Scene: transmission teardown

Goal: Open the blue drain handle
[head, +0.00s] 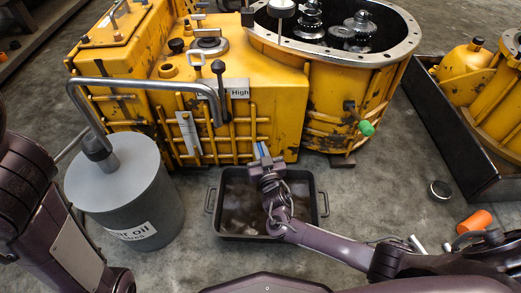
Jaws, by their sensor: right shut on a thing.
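The blue drain handle (262,148) is at the low front of the yellow transmission housing (285,90), just above the near rim of its ribbed face. Only a small blue part shows, as my right gripper covers the rest. My right gripper (264,159) is shut on the blue handle. Its arm comes in from the lower right. Whether the handle is turned cannot be told. A black drain pan (221,200) sits on the floor below the handle, partly hidden by my right gripper. My left arm is at the left edge; its gripper is out of the picture.
A grey oil drum (118,190) with a bent metal pipe (150,84) stands left of the pan. A green-knobbed handle (366,128) sticks out at the housing's right. A dark bin (455,150) holds yellow parts. An orange cylinder (475,222) and dark puck (440,190) lie nearby.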

